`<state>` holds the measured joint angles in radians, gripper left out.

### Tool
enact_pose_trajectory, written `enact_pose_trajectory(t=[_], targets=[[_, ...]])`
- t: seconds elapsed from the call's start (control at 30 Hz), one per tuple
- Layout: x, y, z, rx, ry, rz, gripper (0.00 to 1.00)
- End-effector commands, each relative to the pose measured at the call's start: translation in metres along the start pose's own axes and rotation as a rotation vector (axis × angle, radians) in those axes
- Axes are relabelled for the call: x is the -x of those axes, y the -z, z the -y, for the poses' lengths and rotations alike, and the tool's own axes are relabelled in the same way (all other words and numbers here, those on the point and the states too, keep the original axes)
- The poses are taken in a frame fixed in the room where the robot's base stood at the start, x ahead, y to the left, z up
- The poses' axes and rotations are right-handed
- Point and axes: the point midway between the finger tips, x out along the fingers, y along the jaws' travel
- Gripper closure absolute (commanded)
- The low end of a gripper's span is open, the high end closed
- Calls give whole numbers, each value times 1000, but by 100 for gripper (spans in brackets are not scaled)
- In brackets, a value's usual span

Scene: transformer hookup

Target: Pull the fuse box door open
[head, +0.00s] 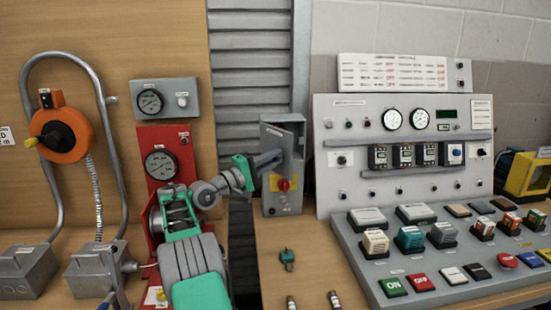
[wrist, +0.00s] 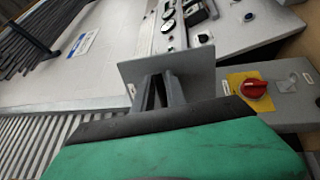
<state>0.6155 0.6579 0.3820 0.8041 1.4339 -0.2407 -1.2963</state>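The fuse box (head: 283,205) is a narrow grey box standing at the back of the bench, left of the control panel. Its red knob on a yellow plate (head: 283,184) is on the lower front, and the knob (wrist: 254,89) also shows in the wrist view. The door (head: 299,148) is a grey panel that appears to stand out from the upper box. In the wrist view the door (wrist: 196,62) is a flat plate across my fingertips. My gripper (wrist: 158,80) reaches it with both fingers close together; whether they grip an edge or handle is hidden.
The sloped control desk (head: 350,240) and upright panel (head: 330,190) are close on the right. A red gauge stand (head: 160,140) is behind my arm on the left. A small green connector (head: 287,258) lies on the bench in front of the box.

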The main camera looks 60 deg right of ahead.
Motion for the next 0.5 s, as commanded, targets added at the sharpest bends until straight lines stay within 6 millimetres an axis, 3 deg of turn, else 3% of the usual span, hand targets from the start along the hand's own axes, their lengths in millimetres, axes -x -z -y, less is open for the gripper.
enact_pose_trajectory(t=[0.33, 0.5], targets=[[2, 0, 2, -3, -1, -1, 79], [24, 2, 9, -6, -2, -4, 79]])
